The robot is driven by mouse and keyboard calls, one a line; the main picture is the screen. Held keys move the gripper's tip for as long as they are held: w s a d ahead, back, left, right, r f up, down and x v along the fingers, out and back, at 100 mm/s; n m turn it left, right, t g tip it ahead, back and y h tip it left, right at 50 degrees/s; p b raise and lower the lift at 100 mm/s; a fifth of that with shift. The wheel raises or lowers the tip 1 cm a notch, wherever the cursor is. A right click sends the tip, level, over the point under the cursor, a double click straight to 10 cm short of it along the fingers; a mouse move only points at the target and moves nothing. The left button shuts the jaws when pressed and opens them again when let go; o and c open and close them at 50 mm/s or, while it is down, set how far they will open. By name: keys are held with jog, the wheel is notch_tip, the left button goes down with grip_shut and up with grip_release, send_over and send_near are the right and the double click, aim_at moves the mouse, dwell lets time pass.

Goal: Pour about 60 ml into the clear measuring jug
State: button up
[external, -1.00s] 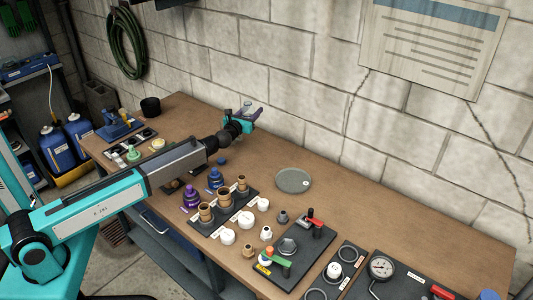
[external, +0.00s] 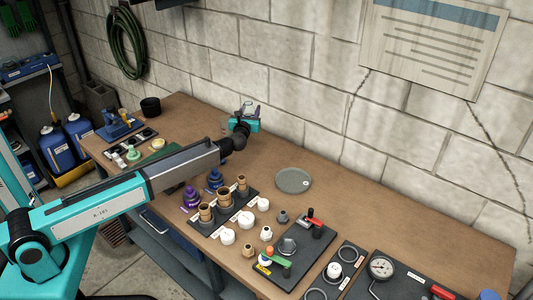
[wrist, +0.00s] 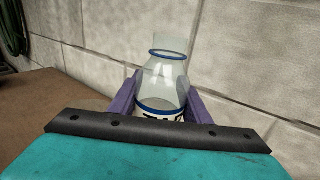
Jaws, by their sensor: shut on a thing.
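My gripper (wrist: 166,100) has its purple fingers closed on both sides of a clear bottle (wrist: 163,75) with a blue ring at the neck, a blue line and a dark-printed label lower down. The bottle looks roughly upright in the wrist view. A clear shape shows above the ring; I cannot tell if it is the bottle's neck or something behind it. In the external view my gripper (external: 247,114) is over the back of the bench near the wall, with the bottle small and faint. I cannot make out the clear measuring jug for certain, nor any liquid level.
A round grey dish (external: 293,181) lies on the wooden bench (external: 400,223) right of the arm. A black cup (external: 150,107) is at the back left. The block wall (external: 300,90) is close behind my gripper.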

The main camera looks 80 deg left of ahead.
jog(key=shift+s+f, duration=0.1)
jog(key=n+h+p, duration=0.1)
jog(key=n, duration=0.3)
jog(key=f+n+t+h, duration=0.1)
jog(key=n, duration=0.3)
jog(key=s+f+n+t+h+p, duration=0.1)
jog(key=n+h, duration=0.1)
jog(key=n, duration=0.3)
jog(key=shift+s+a+p, duration=0.1)
jog(key=shift+a+p, duration=0.2)
jog(key=shift+a, duration=0.1)
dwell(0.7)
jog(key=shift+s+f, duration=0.1)
jog(key=shift+r+n+t, duration=0.45)
jog(key=shift+n+t, duration=0.05)
jog(key=shift+n, duration=0.2)
